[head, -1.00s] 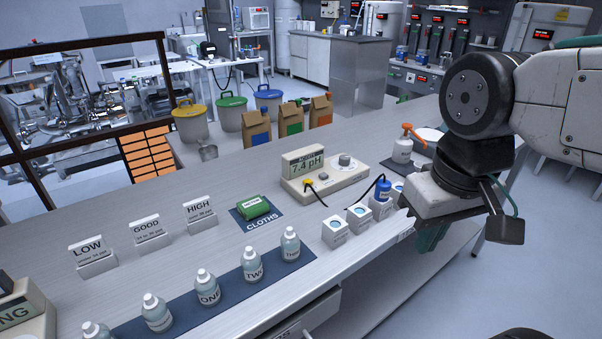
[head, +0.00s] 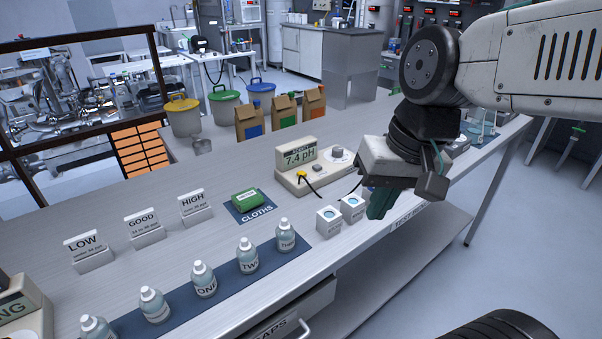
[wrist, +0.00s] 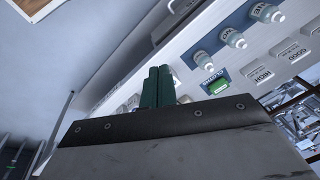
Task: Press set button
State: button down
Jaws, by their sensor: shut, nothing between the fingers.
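The pH meter (head: 312,168) stands on the bench, with a green display reading 7.4 pH, a grey knob (head: 338,153), a yellow connector and a small button (head: 319,167) on its top. I cannot read a label on that button. My gripper (head: 379,205) is to the right of the meter and nearer the bench's front edge, with its green fingers pointing down. The fingers are together and empty; they also show side by side in the wrist view (wrist: 158,86). The arm hides part of the bench right of the meter. I cannot make out the meter in the wrist view.
A green cloth pack (head: 245,197), several labelled bottles (head: 248,256) and LOW, GOOD and HIGH signs (head: 145,228) are to the left. Paper bags (head: 283,112) stand behind.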

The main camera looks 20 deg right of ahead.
jog(key=w+a+m+t+y, duration=0.35)
jog(key=w+m, duration=0.45)
jog(key=w, duration=0.8)
jog(key=m+t, duration=0.3)
jog(key=m, duration=0.8)
send_over(302, 174)
jog(key=f, duration=0.1)
jog(key=d+f, duration=0.1)
jog(key=shift+f+h, duration=0.35)
jog(key=shift+s+f, duration=0.1)
jog(key=shift+a+f, duration=0.1)
jog(key=shift+f, duration=4.2)
jog(key=shift+f, duration=0.1)
jog(key=shift+f, duration=0.3)
